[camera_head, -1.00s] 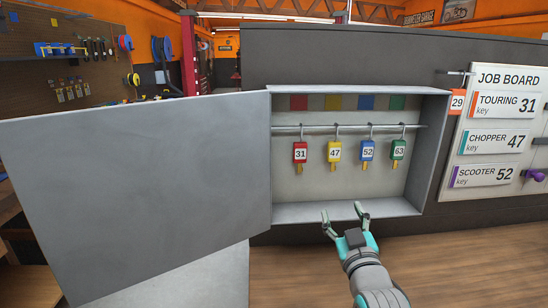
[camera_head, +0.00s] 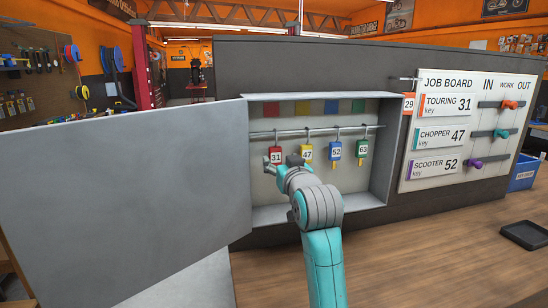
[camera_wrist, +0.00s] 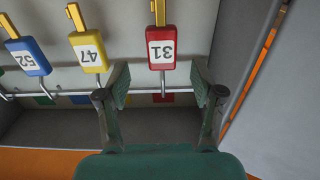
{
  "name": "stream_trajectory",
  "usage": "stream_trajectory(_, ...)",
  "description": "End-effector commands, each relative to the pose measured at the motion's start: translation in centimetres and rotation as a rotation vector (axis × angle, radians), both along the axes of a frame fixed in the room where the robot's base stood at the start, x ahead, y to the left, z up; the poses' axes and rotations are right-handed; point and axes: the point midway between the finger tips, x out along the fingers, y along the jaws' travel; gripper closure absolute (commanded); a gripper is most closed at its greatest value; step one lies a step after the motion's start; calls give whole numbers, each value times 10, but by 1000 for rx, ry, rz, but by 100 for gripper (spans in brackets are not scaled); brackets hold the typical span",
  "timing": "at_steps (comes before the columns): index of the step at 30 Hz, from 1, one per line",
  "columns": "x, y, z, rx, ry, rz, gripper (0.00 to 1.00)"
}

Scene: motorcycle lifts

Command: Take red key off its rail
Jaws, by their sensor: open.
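The red key (camera_head: 275,154), tagged 31, hangs by its hook on the rail (camera_head: 310,133) inside the open key cabinet. It is the leftmost of the hanging keys. In the wrist view, which is upside down, the red key (camera_wrist: 160,48) lies ahead of and between the fingers of my gripper (camera_wrist: 160,85). The fingers are apart, and no grip on the tag shows. The yellow key 47 (camera_wrist: 89,52) hangs just beside the left finger in that view. In the head view my gripper (camera_head: 288,162) is at the red key, its fingertips partly hidden by my wrist.
The blue key 52 (camera_head: 335,150) and green key 63 (camera_head: 362,149) hang farther right. The open cabinet door (camera_head: 120,190) stands at left. The cabinet side wall (camera_wrist: 244,55) is close to the gripper. The job board (camera_head: 440,150) is to the right.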

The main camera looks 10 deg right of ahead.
Motion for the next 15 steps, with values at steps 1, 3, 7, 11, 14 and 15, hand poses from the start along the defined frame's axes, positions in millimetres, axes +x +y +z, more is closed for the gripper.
stream_trajectory(1, 2, 0, 0, 0, 0, 0, 33)
stream_trajectory(3, 7, 1, 0, 0, 0, 0, 33)
stream_trajectory(7, 23, 3, -1, -1, 0, 0, 33)
stream_trajectory(11, 41, 4, -1, -1, -1, 0, 33)
stream_trajectory(14, 50, 4, -2, -1, 0, 0, 33)
stream_trajectory(15, 52, 4, -2, -1, -1, 0, 33)
